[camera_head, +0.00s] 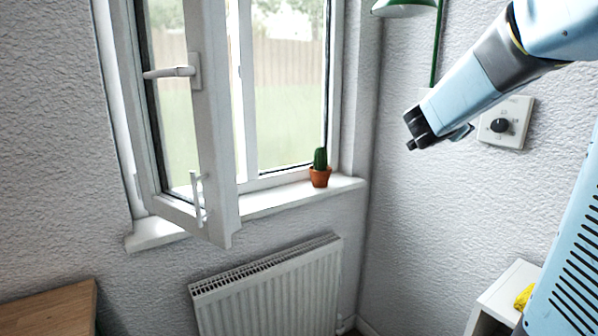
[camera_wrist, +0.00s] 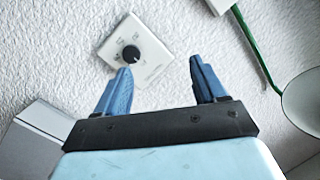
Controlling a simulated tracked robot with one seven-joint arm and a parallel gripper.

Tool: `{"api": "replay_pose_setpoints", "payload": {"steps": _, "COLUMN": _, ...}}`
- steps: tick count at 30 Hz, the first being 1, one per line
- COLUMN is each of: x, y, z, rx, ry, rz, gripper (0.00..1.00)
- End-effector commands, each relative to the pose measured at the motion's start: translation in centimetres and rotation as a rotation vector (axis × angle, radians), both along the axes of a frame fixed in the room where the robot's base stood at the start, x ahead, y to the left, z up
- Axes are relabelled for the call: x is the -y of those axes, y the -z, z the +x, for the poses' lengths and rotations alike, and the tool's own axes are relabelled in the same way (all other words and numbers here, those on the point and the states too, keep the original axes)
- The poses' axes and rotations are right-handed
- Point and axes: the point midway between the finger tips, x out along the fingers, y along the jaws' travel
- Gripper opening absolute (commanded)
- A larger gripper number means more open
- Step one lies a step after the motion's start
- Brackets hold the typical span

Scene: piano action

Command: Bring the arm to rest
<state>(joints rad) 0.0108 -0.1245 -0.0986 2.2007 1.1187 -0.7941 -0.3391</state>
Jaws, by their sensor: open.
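My gripper (camera_wrist: 161,84) shows in the wrist view with its two blue fingers apart and nothing between them. In the head view my arm reaches in from the upper right, and my gripper (camera_head: 418,128) is in the air in front of the right-hand wall. The fingers are too small there to make out well. A white wall plate with a black dial (camera_head: 500,125) is on the wall to the right of the gripper. The dial (camera_wrist: 131,54) also shows in the wrist view, beyond the left finger; I cannot tell the distance between them.
A window sash (camera_head: 209,120) with a white handle stands swung open into the room. A potted cactus (camera_head: 320,174) stands on the sill. A radiator (camera_head: 272,290) is below. A green lamp (camera_head: 405,8) hangs above. A white shelf unit (camera_head: 503,292) is at lower right.

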Motion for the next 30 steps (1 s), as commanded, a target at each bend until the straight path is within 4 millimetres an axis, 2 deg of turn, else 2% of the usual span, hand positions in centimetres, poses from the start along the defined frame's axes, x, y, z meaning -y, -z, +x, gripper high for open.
{"api": "replay_pose_setpoints", "payload": {"steps": 4, "x": -5.1, "y": -1.0, "z": -0.5, "rx": -0.041, "ry": -0.270, "rz": 0.006, "gripper": 0.71}}
{"api": "replay_pose_setpoints", "payload": {"steps": 8, "x": -9.7, "y": -0.7, "z": -2.1, "rx": -0.118, "ry": -0.487, "rz": 0.002, "gripper": 0.71}}
{"api": "replay_pose_setpoints", "payload": {"steps": 14, "x": -16.0, "y": 1.4, "z": -6.8, "rx": -0.300, "ry": -0.770, "rz": -0.014, "gripper": 0.71}}
{"api": "replay_pose_setpoints", "payload": {"steps": 18, "x": -19.1, "y": 3.9, "z": -11.5, "rx": -0.471, "ry": -0.920, "rz": -0.034, "gripper": 0.71}}
{"api": "replay_pose_setpoints", "payload": {"steps": 21, "x": -20.4, "y": 6.0, "z": -15.4, "rx": -0.612, "ry": -0.997, "rz": -0.048, "gripper": 0.71}}
{"api": "replay_pose_setpoints", "payload": {"steps": 24, "x": -20.9, "y": 8.3, "z": -19.5, "rx": -0.763, "ry": -1.047, "rz": -0.063, "gripper": 0.71}}
{"api": "replay_pose_setpoints", "payload": {"steps": 30, "x": -20.2, "y": 11.7, "z": -26.4, "rx": -1.025, "ry": -1.065, "rz": -0.082, "gripper": 0.71}}
